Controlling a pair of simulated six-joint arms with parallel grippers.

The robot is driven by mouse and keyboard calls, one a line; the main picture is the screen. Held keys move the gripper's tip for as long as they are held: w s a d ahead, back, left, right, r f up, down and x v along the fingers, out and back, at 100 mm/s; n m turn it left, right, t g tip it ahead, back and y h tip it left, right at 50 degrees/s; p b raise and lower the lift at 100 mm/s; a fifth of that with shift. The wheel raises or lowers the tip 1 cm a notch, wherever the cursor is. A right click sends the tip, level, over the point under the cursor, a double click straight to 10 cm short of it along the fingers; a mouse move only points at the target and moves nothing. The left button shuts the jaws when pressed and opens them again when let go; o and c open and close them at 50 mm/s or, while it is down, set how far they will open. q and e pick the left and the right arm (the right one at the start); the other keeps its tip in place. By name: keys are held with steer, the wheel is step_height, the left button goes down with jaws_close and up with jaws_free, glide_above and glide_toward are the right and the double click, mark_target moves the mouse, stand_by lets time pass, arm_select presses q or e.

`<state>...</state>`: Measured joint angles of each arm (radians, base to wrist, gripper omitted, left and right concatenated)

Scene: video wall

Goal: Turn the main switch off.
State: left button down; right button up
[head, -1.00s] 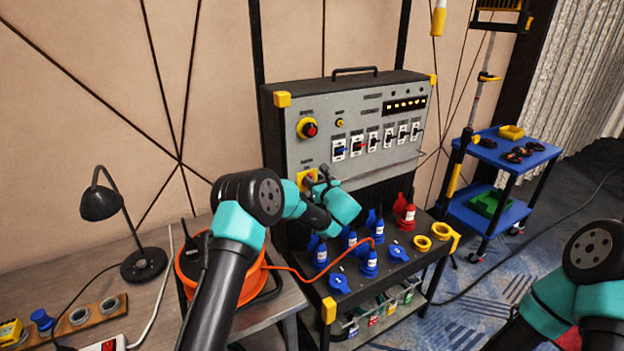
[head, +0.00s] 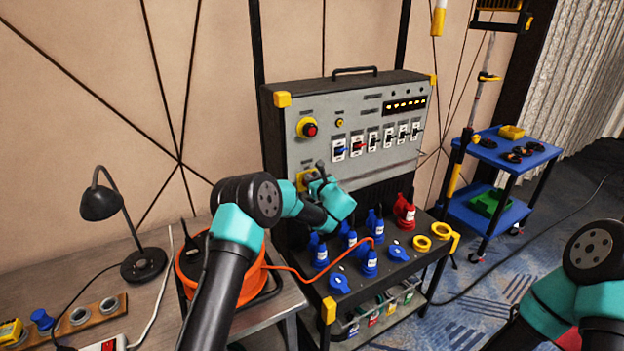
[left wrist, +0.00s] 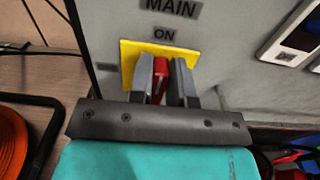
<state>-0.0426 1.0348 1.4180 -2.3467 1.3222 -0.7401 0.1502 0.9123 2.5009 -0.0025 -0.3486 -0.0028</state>
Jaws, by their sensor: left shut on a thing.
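The main switch is a red handle (left wrist: 160,80) on a yellow plate (left wrist: 128,52), under the labels MAIN and ON in the left wrist view. The handle stands roughly upright, pointing towards ON. Another label left of the plate is too blurred to read. My left gripper (left wrist: 162,74) has a finger on each side of the handle and is shut on it. In the head view my left gripper (head: 316,180) is at the yellow plate (head: 301,180) low on the panel's left side and hides most of the switch. My right gripper is out of view.
The grey panel (head: 385,165) carries a red emergency button (head: 310,130), a row of breakers (head: 372,142) and lit yellow lamps. Blue plugs (head: 321,256) and a red plug (head: 404,212) stand below it. An orange cable reel (head: 193,262) is close to my left arm.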

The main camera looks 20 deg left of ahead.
mark_target(299, 183)
arm_select(q)
steer(key=shift+s+a+n, duration=0.1)
steer(key=shift+a+n, duration=0.05)
steer(key=shift+n, duration=0.25)
steer(key=n, duration=0.2)
steer(key=s+a+n, duration=0.1)
steer(key=n, duration=0.2)
steer(key=f+n, duration=0.1)
steer(key=n, duration=0.1)
steer(key=shift+s+a+n, duration=0.2)
steer(key=shift+n, duration=0.2)
steer(key=n, duration=0.3)
steer(key=f+n, duration=0.1)
steer(key=shift+s+a+n, duration=0.25)
steer(key=shift+n, duration=0.05)
steer(key=n, duration=0.2)
steer(key=f+n, duration=0.1)
steer(key=n, duration=0.1)
steer(key=shift+a+n, duration=0.1)
steer(key=shift+n, duration=0.3)
steer(key=c, duration=1.1)
jaws_free()
steer(key=shift+f, duration=0.15)
steer(key=shift+o, duration=0.2)
steer(key=shift+s, duration=0.1)
